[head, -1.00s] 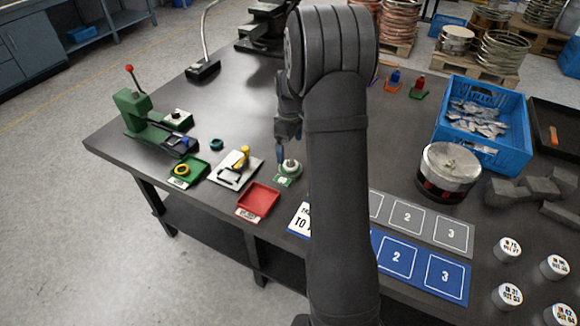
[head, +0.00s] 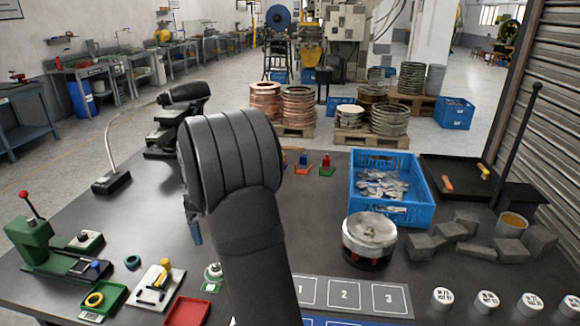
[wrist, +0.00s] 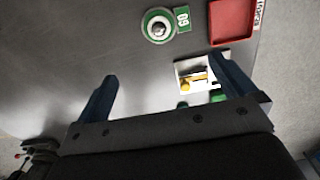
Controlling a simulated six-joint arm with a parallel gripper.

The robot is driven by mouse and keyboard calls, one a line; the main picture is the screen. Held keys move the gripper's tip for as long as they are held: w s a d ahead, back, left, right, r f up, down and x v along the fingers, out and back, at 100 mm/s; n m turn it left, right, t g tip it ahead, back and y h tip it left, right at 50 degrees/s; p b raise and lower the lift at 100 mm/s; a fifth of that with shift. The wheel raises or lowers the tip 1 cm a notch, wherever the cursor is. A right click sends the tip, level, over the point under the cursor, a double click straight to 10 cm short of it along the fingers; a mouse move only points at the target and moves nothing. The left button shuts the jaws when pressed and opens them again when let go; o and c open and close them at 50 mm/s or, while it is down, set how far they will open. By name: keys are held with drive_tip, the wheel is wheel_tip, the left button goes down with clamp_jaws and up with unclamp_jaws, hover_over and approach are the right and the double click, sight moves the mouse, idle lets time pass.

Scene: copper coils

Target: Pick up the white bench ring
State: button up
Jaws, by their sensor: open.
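A small white ring (head: 213,271), likely the white bench ring, sits around a metal-topped post on a green base, near the front of the bench. It also shows in the wrist view (wrist: 158,25), beside a green tag marked 09. My gripper is open and empty, its two blue fingers wide apart in the wrist view (wrist: 165,90). In the head view one blue fingertip (head: 195,232) shows above and slightly left of the ring, apart from it. My arm hides the rest of the gripper there.
Left of the ring are a white board with a yellow-handled clamp (head: 145,295), a teal ring (head: 132,262), a green tray (head: 117,292) and a green press (head: 38,250). A red tray (head: 188,312) is in front. A metal drum (head: 369,240) and blue crate (head: 420,214) stand right.

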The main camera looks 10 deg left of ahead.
drive_tip(key=c, duration=0.7)
drive_tip(key=f+m, duration=0.1)
drive_tip(key=f, duration=0.3)
drive_tip(key=f+m, duration=0.1)
drive_tip(key=f, duration=0.3)
drive_tip(key=f+m, duration=0.1)
drive_tip(key=f, duration=0.3)
drive_tip(key=shift+s+a, duration=0.1)
drive_tip(key=shift+a, duration=0.2)
drive_tip(key=shift+w+d+f, duration=0.1)
drive_tip(key=shift+d+f, duration=0.05)
drive_tip(key=shift+f, duration=1.2)
drive_tip(key=shift+w+d+f, duration=0.1)
drive_tip(key=shift+d+f, duration=0.05)
drive_tip(key=shift+f, duration=1.15)
